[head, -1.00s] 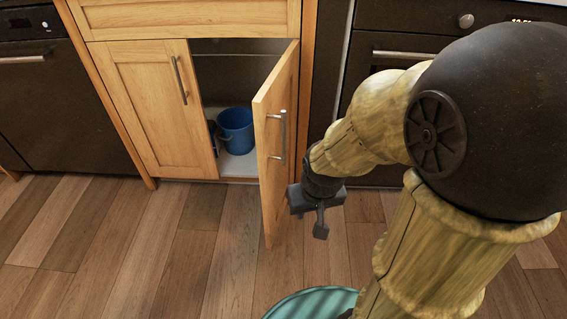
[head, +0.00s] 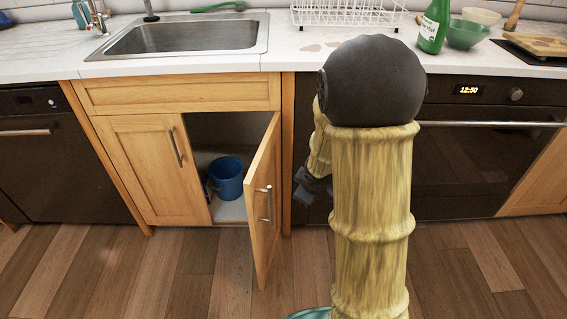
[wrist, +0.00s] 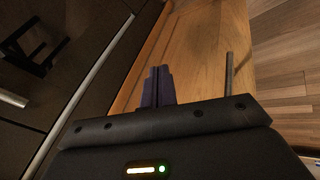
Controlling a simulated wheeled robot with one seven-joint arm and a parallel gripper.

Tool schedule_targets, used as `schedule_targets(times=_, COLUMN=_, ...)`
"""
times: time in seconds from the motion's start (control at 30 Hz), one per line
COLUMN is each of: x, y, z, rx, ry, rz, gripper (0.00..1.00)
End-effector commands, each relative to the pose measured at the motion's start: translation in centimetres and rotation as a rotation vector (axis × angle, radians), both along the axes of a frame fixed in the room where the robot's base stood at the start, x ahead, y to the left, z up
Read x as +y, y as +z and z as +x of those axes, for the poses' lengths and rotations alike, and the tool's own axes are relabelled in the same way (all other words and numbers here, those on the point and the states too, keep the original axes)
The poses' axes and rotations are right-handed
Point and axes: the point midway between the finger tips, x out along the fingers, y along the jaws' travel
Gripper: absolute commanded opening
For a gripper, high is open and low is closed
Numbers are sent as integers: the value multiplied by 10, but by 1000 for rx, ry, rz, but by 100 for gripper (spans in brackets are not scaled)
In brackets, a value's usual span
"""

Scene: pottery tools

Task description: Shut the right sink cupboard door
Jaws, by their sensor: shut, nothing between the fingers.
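The right sink cupboard door (head: 262,222) is wooden and stands open, swung out toward me. Its metal bar handle (head: 269,205) is on the outer face. My gripper (head: 312,187) is just right of the door, on its outer side, partly hidden behind my arm. In the wrist view my gripper's fingers (wrist: 158,84) are shut and empty, over the door's outer face (wrist: 203,45), with the handle (wrist: 229,74) to their right. I cannot tell whether the fingers touch the door.
The left cupboard door (head: 140,168) is shut. A blue bucket (head: 226,178) stands inside the open cupboard. A dark oven (head: 480,165) is to the right, with its front close to my arm. The wooden floor (head: 190,275) before the cupboard is clear.

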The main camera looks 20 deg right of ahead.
Motion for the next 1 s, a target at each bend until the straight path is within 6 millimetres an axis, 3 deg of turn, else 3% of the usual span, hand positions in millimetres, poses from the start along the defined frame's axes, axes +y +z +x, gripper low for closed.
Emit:
schedule_targets(times=0.03, x=-3, y=19, z=7, rx=-5, ry=47, rz=-17, gripper=0)
schedule_targets(times=0.1, x=-6, y=28, z=17, rx=-18, ry=123, rz=-40, gripper=0)
schedule_targets(times=0.53, x=-19, y=74, z=50, rx=-64, ry=600, rz=-126, gripper=0)
schedule_targets(times=0.77, x=-18, y=92, z=47, rx=-70, ry=868, rz=-123, gripper=0)
schedule_targets(times=1.0, x=-16, y=110, z=29, rx=-70, ry=1147, rz=-73, gripper=0)
